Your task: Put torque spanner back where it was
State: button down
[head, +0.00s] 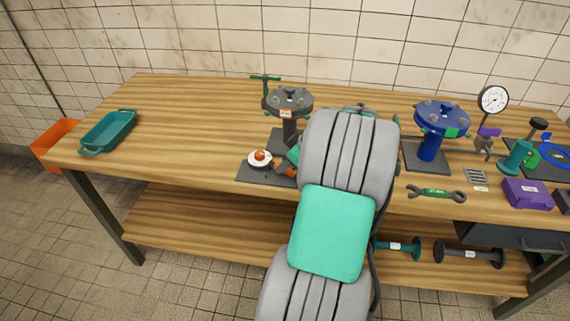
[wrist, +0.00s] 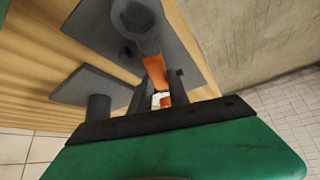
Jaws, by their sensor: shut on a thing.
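In the wrist view a tool with a grey ring-shaped head (wrist: 137,18) and an orange handle (wrist: 155,72), which looks like the torque spanner, runs between the dark fingers of my gripper (wrist: 158,92). My gripper is shut on it. The spanner's head lies over a dark grey plate (wrist: 185,50); I cannot tell whether it touches. In the head view my arm hides most of the gripper, and only a small orange part (head: 286,170) shows beside the arm, over the dark mat (head: 250,176) at the bench's front edge.
A white dish with a red-orange knob (head: 260,158) sits on the mat. A grey valve stand (head: 288,103) is behind. A blue valve stand (head: 441,118), a green double-ended spanner (head: 436,193) and a purple box (head: 528,194) are to the right. A teal tray (head: 108,132) is left, with clear bench between.

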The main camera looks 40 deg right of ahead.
jog(key=shift+f, duration=0.2)
jog(key=c, duration=1.3)
grip_release()
jog(key=shift+o, duration=0.2)
jog(key=shift+r, duration=0.1)
